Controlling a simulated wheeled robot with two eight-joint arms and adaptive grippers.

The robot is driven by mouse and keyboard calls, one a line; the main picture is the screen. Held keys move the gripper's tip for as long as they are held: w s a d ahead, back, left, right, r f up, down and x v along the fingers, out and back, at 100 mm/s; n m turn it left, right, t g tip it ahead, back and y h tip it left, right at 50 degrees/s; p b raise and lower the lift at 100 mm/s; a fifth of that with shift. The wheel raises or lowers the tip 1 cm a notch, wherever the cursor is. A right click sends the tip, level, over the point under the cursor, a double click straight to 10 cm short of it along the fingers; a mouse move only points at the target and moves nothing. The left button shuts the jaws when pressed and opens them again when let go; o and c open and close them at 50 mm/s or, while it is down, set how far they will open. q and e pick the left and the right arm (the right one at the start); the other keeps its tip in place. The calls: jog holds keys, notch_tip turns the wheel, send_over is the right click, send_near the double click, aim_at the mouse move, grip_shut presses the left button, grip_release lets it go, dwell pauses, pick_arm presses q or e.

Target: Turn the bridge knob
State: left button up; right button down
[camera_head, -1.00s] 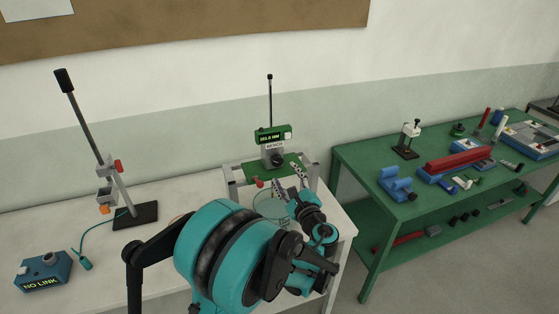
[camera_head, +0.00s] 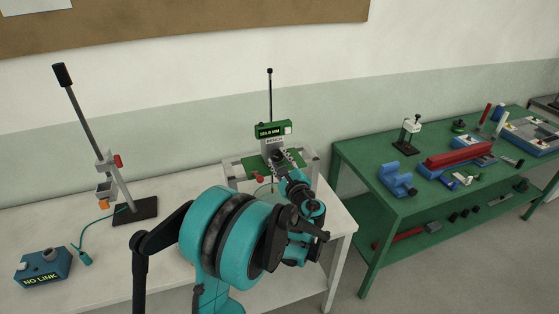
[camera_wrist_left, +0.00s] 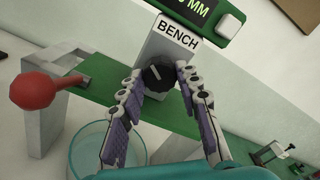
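The black bridge knob (camera_wrist_left: 158,76) with a pale pointer line sits below the BENCH label on a grey block of the green bridge (camera_wrist_left: 165,112). In the head view the knob (camera_head: 276,156) is partly hidden by my left gripper. My left gripper (camera_wrist_left: 160,74) is open, with one finger on each side of the knob. The fingertips are very close to its sides; I cannot tell if they touch. The gripper also shows in the head view (camera_head: 283,160), blurred in detail. My right gripper is not in view.
A red ball handle (camera_wrist_left: 35,91) sticks out left of the knob. A glass vessel (camera_wrist_left: 90,150) stands below the bridge. A green display box (camera_head: 272,130) sits above. A clamp stand (camera_head: 125,195) and a NO LINK box (camera_head: 42,268) are at left.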

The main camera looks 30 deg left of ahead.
pick_arm(q)
jog(key=m+b, duration=0.1)
jog(key=m, duration=0.3)
jog(key=shift+m, duration=0.4)
jog(key=o, duration=1.2)
jog(key=shift+c, duration=0.2)
jog(key=v, duration=1.2)
